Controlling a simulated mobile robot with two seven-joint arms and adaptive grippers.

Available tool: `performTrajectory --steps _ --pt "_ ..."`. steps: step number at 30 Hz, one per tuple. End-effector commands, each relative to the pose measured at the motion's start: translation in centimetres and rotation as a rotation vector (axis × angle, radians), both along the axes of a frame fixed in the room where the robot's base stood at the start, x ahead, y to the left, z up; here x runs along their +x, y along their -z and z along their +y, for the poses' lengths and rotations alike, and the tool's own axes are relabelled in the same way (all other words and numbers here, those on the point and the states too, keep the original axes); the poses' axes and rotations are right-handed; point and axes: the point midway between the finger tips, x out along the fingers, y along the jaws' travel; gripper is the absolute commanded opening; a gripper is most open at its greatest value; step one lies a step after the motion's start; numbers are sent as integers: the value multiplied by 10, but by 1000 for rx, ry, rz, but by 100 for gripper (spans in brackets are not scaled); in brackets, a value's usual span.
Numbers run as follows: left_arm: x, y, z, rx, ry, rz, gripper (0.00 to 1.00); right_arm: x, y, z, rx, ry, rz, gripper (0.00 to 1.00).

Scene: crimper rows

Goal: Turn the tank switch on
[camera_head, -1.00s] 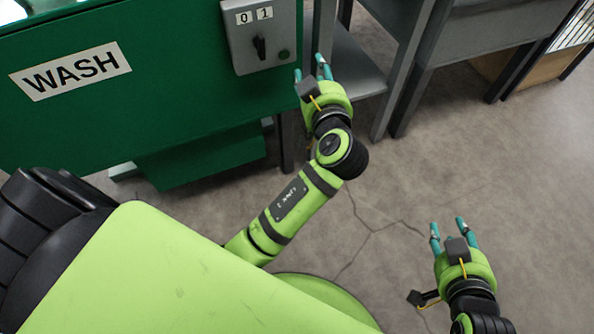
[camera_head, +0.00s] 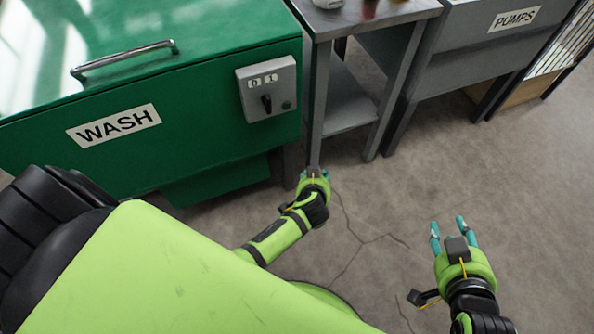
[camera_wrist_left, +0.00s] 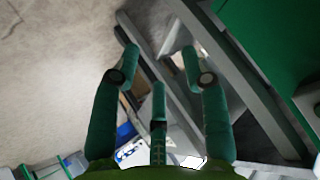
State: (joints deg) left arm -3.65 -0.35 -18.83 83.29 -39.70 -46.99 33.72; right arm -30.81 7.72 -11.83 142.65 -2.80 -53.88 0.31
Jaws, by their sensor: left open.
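The green tank (camera_head: 215,145) with the WASH label stands at the left in the head view. On its front right is a grey switch box (camera_head: 283,83) marked 0 and 1. Its black knob (camera_head: 267,103) looks close to upright, tipped slightly toward the 0; its exact setting is hard to tell. My left gripper (camera_head: 313,172) is below and right of the box, clear of it. In the left wrist view its teal fingers (camera_wrist_left: 160,75) are spread with nothing between them. My right gripper (camera_head: 450,233) is open and empty over the floor at the right.
A grey metal table (camera_head: 377,17) with items on top stands right of the tank. A grey unit labelled PUMPS (camera_head: 470,60) stands beyond it. A metal handle (camera_head: 125,58) crosses the tank's lid. The cracked floor (camera_head: 400,190) in front is clear.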

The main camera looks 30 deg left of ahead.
Motion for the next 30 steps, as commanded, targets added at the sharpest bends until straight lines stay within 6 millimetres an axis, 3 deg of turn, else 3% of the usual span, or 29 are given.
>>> performTrajectory --steps 1,6,15,21,30 --pt "-9 -1 1 -1 14 32 45 0 -16 0 0 0 0 40" --pt "-39 17 1 -15 63 126 45 0 -40 0 0 0 0 40" --pt "-86 38 3 -45 120 247 45 0 -72 0 0 0 0 40" --pt "-101 45 4 -55 135 281 45 0 -79 0 0 0 0 40" --pt "-104 48 5 -58 137 286 45 0 -79 0 0 0 0 40"
